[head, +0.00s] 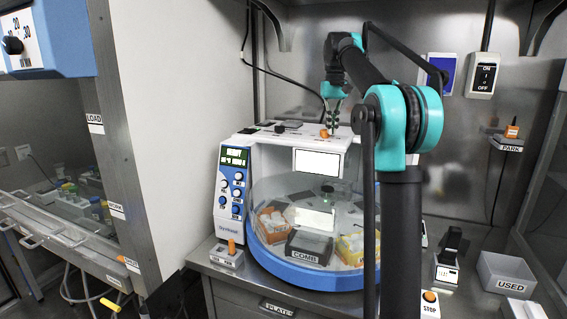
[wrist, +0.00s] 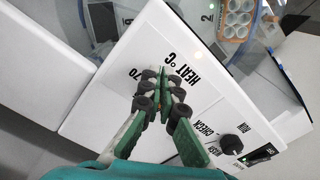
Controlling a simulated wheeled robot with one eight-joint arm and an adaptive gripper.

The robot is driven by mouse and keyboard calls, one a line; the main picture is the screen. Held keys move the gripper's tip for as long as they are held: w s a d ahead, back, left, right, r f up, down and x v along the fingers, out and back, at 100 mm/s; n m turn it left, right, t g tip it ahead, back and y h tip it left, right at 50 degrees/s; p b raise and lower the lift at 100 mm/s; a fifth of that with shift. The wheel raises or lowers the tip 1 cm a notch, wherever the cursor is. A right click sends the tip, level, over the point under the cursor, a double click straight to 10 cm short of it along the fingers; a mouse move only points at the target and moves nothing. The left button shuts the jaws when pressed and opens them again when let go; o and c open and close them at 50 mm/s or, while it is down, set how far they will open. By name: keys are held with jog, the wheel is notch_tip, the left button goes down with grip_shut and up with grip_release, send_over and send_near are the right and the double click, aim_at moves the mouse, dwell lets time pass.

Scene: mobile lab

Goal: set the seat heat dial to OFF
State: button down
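The heat dial sits on the sloped white top panel (wrist: 120,85) of the bench machine. In the wrist view its markings "HEAT °C" and "70" show, but my fingers cover most of the dial, so its pointer and any OFF mark are hidden. In the head view an orange knob (head: 324,133) stands on this top, just left of my fingertips. My gripper (head: 334,128) points down at the panel from above. In the wrist view my gripper (wrist: 165,92) has its fingertips close together over the dial. I cannot tell whether they touch or clasp the knob.
A black mode knob (wrist: 231,144) marked CHECK, WASH and RUN and a green-lit switch (wrist: 258,155) share the panel. Below is a round clear-covered chamber with a blue rim (head: 305,279). A USED bin (head: 505,273) stands right. A white cabinet wall (head: 172,110) stands left.

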jog(key=shift+s+d, duration=0.2)
jog(key=shift+s, duration=0.1)
notch_tip(320, 180, up, 6)
dwell(0.7)
jog(key=shift+w+a+f, duration=0.1)
jog(key=shift+a+f, duration=0.45)
jog(key=shift+f, duration=0.45)
jog(key=shift+s+a+f, duration=0.1)
jog(key=shift+a+f, duration=0.4)
jog(key=shift+f, duration=0.55)
jog(key=shift+w+a+f, duration=0.1)
jog(key=shift+a+f, duration=0.45)
jog(key=shift+f, duration=0.45)
